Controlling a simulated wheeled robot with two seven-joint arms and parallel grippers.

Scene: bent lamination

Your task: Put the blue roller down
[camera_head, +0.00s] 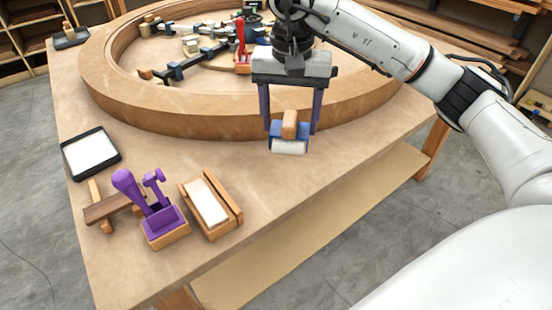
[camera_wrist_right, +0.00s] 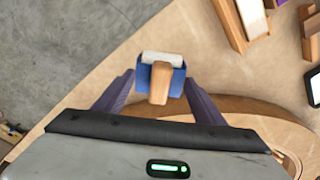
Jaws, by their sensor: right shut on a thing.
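The blue roller (camera_head: 289,139) has a wooden handle, a blue frame and a white roll. My right gripper (camera_head: 290,128) is shut on it, with one purple finger at each side. The roller is in front of the large curved wooden ring, over the table's near part. I cannot tell whether its white roll touches the table. In the right wrist view the blue roller (camera_wrist_right: 161,78) sits between the fingers of my right gripper (camera_wrist_right: 160,88), handle towards the camera. My left gripper is not in view.
The curved wooden ring (camera_head: 180,120) fills the table's far part, with several clamps inside. At the near left are a black tray (camera_head: 112,165) with a white pad, a purple tool holder (camera_head: 165,222), a wooden mallet (camera_head: 108,209) and a wooden box (camera_head: 227,224). The table (camera_head: 270,190) is clear right of the box.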

